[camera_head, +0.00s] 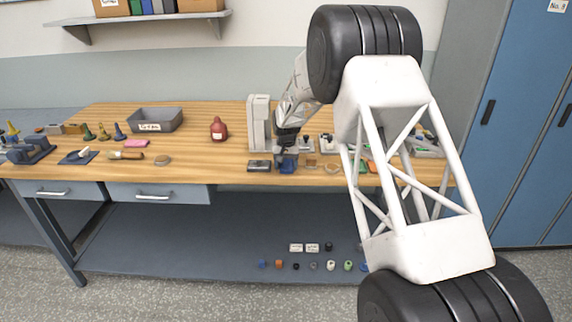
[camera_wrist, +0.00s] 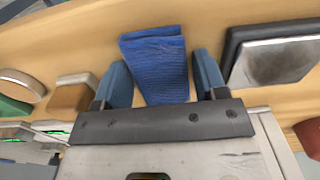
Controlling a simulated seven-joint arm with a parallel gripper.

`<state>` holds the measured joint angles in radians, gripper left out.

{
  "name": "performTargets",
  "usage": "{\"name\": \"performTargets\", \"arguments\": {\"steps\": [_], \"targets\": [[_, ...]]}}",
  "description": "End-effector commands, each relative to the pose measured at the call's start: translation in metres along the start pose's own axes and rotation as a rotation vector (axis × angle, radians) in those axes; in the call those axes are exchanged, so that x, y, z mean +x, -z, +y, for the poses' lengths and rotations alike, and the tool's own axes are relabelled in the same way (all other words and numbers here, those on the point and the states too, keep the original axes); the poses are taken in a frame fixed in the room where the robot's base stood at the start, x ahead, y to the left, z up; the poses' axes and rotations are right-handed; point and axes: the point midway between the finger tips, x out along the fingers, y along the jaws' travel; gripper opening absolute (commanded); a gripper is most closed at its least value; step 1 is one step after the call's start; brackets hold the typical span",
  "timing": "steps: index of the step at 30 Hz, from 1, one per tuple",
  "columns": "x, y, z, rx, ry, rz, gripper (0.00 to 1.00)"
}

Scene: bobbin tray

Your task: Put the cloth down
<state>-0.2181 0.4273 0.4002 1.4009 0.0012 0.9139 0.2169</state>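The blue cloth (camera_wrist: 157,62) is folded and shows in the wrist view with its near part between my two fingers. It also shows in the head view as a small blue patch (camera_head: 287,167) at the table's front edge, below my gripper (camera_head: 287,146). In the wrist view, my gripper (camera_wrist: 162,80) has its blue fingers spread, with a gap on each side of the cloth. The cloth appears to rest on the wooden table (camera_head: 205,165). The near end of the cloth is hidden behind the gripper body.
A dark box with a silver top (camera_wrist: 278,60) lies right of the cloth in the wrist view. A brown block (camera_wrist: 72,97) and a round pale-rimmed dish (camera_wrist: 20,86) lie left. In the head view, a tall pale device (camera_head: 259,122) stands close beside my gripper.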

Motion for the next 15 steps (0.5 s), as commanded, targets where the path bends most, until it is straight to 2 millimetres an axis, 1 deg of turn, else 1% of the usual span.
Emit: {"name": "performTargets", "arguments": {"steps": [1, 3, 15], "targets": [[0.0001, -0.0001, 0.0001, 0.000, 0.000, 0.000, 0.74], [0.0000, -0.0001, 0.0001, 0.000, 0.000, 0.000, 0.84], [-0.0031, 0.0000, 0.0000, 0.000, 0.000, 0.000, 0.84]]}}
